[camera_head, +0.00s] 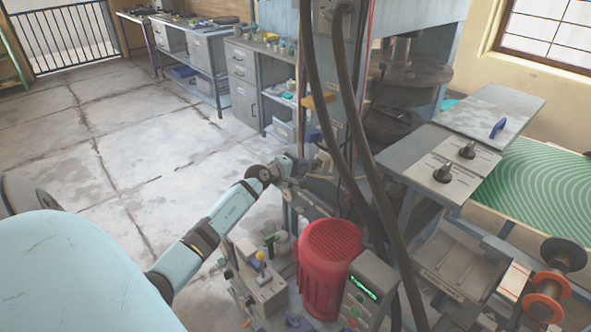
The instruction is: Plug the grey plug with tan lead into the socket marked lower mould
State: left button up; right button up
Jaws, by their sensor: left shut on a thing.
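My left gripper (305,178) is at the press's near side, in front of the grey column and left of two thick dark hoses. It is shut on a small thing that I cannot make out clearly. A small tan piece (322,162) shows at its fingers; I cannot tell if it belongs to the plug's lead. The grey plug and the socket marked lower mould cannot be picked out, and no marking is readable. My right gripper is not in view.
The dark hoses (352,120) hang close right of the gripper. A red motor (328,262) and a grey box with a green display (362,287) stand below. The concrete floor (150,150) at left is clear.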

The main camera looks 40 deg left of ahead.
pick_arm(q)
jog(key=shift+w+b, duration=0.1)
jog(key=shift+b, duration=0.25)
dwell(1.5)
jog(key=shift+b+x, duration=1.15)
jog(key=shift+x, duration=0.85)
jog(key=o, duration=1)
jog(key=shift+f, duration=0.1)
jog(key=v, duration=0.4)
jog(key=shift+p, duration=0.3)
jog(key=v, duration=0.9)
jog(key=shift+s+r, duration=0.2)
jog(key=shift+s, duration=0.15)
